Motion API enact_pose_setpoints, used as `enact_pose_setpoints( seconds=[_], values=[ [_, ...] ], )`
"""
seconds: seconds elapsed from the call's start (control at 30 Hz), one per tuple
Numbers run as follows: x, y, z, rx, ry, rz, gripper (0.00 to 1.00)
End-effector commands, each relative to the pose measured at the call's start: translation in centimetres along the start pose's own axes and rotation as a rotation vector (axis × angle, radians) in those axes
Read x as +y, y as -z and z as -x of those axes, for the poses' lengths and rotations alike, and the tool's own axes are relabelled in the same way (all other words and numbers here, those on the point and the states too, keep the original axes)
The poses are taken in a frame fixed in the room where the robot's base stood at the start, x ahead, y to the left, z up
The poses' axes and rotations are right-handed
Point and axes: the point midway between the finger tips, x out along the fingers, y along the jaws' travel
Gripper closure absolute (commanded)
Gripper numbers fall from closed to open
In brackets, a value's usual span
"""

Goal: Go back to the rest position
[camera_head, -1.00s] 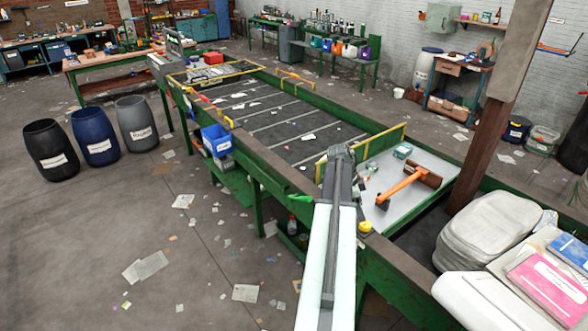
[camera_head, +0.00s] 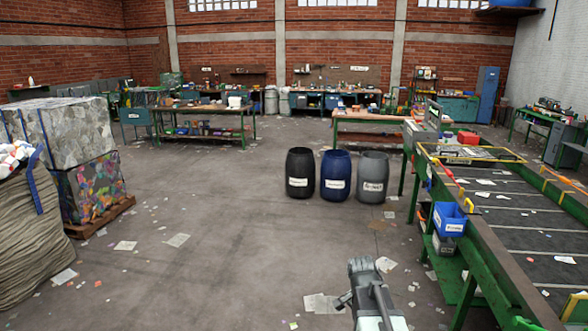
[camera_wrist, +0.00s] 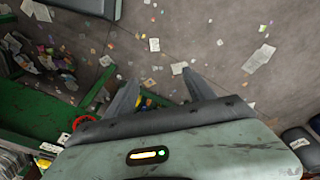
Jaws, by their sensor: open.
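My gripper (camera_head: 362,268) shows at the bottom of the head view, right of the middle, above the littered floor and left of the sorting belt (camera_head: 530,240). In the wrist view my gripper (camera_wrist: 160,88) has its two fingers spread apart with nothing between them. Below the fingers lie the concrete floor and, at the left, part of a green metal frame (camera_wrist: 35,112). No held object shows in either view.
Black (camera_head: 300,174), blue (camera_head: 335,176) and grey (camera_head: 372,178) barrels stand in a row ahead. A blue bin (camera_head: 449,219) hangs on the belt's side. Bales (camera_head: 90,190) and a sack (camera_head: 35,240) stand at left. The central floor is open, with scattered paper.

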Motion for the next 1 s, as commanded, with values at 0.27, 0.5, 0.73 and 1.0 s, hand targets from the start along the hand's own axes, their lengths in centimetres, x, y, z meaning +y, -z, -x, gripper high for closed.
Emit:
enact_pose_setpoints(
  seconds=[0.27, 0.5, 0.73, 1.0],
  values=[
    [-0.8, -11.5, 0.8, -0.100, 0.125, 0.773, 0.38],
    [-1.0, -12.0, 0.9, -0.102, 0.160, 1.061, 0.38],
    [-1.0, -11.9, 0.8, -0.100, 0.160, 1.068, 0.38],
    [-0.9, -11.9, 0.8, -0.100, 0.159, 1.066, 0.64]
  ],
)
